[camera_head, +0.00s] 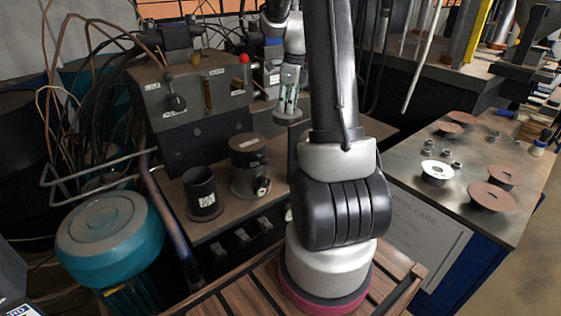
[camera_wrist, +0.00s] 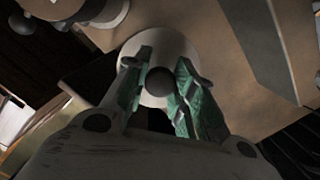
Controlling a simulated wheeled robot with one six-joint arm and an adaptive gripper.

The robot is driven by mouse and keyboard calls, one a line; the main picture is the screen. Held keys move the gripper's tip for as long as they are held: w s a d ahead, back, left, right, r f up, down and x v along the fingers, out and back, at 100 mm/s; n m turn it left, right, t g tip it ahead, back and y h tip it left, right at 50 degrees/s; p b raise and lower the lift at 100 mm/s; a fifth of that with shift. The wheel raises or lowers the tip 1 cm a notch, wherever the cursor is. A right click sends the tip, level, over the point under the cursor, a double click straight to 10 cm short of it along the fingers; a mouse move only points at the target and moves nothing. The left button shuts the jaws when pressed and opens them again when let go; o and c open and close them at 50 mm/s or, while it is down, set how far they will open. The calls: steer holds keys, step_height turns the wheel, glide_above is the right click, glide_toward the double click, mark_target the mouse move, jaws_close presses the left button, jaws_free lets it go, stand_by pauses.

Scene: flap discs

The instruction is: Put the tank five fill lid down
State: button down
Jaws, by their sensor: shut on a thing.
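My gripper (camera_head: 288,100) is shut on the knob (camera_wrist: 160,81) of a round lid. In the wrist view the green-grey fingers (camera_wrist: 159,70) stand either side of this dark knob, and the pale lid disc (camera_wrist: 152,45) shows behind it. In the head view the lid (camera_head: 288,118) hangs under the fingertips, roughly level, behind and right of the canisters. An open black cylinder (camera_head: 202,198) with a small white label stands on the bench at the left. I cannot read its label.
A brown capped canister (camera_head: 249,172) with a small valve stands right of the black cylinder. A control box (camera_head: 190,100) with levers rises behind them. A teal motor (camera_head: 112,235) is at lower left. The right table (camera_head: 465,160) holds several discs and small fittings.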

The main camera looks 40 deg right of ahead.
step_height(320, 180, down, 19)
steer(key=shift+w+r, duration=0.15)
steer(key=shift+r, duration=0.05)
stand_by(0.3)
steer(key=c, duration=1.2)
jaws_free()
steer(key=shift+f, duration=0.1)
